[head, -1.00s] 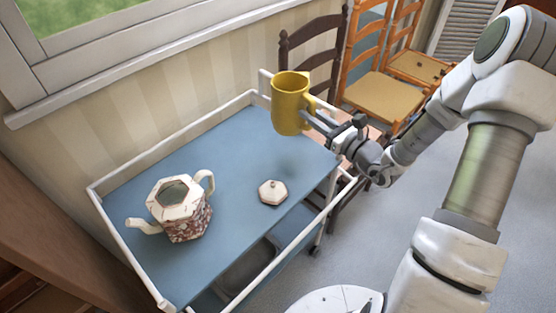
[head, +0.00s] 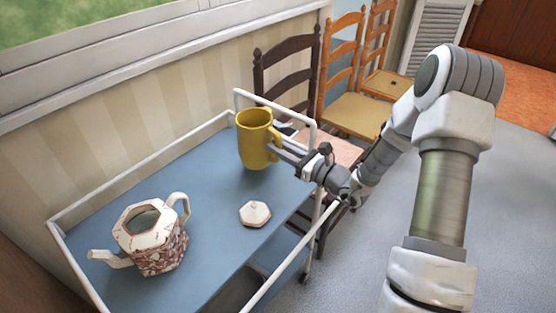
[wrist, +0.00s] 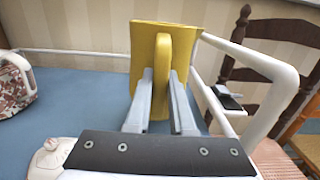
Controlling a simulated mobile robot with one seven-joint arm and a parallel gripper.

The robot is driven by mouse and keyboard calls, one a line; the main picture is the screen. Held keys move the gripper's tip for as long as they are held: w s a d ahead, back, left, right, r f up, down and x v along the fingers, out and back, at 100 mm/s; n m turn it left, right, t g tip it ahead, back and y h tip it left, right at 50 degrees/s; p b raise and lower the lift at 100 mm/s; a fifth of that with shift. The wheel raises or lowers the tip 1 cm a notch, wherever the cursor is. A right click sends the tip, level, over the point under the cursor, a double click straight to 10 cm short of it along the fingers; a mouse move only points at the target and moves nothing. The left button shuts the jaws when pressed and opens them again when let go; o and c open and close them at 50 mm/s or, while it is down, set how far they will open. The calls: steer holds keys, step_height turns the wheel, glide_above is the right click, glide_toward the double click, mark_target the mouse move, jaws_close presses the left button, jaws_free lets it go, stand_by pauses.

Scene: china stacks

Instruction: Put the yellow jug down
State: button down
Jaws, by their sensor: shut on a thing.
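The yellow jug (head: 254,140) is upright at the far right end of the blue trolley top (head: 215,185). My gripper (head: 279,150) is shut on the jug's handle from the right side. In the wrist view the jug (wrist: 146,45) stands straight ahead, with its handle (wrist: 162,62) between the two fingers (wrist: 160,85). The jug's base is low, at or just above the blue surface; I cannot tell whether it touches.
A patterned hexagonal teapot (head: 152,238) stands at the trolley's near left, and its lid (head: 254,213) lies separately nearer the front edge. White rails (head: 150,175) edge the trolley. A dark chair (head: 290,75) stands beyond its far end. Blue surface between teapot and jug is clear.

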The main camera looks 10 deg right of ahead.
steer(key=shift+f+b, duration=0.5)
steer(key=shift+f, duration=1.05)
steer(key=shift+f, duration=0.2)
steer(key=c, duration=0.8)
jaws_free()
steer(key=shift+f, duration=0.1)
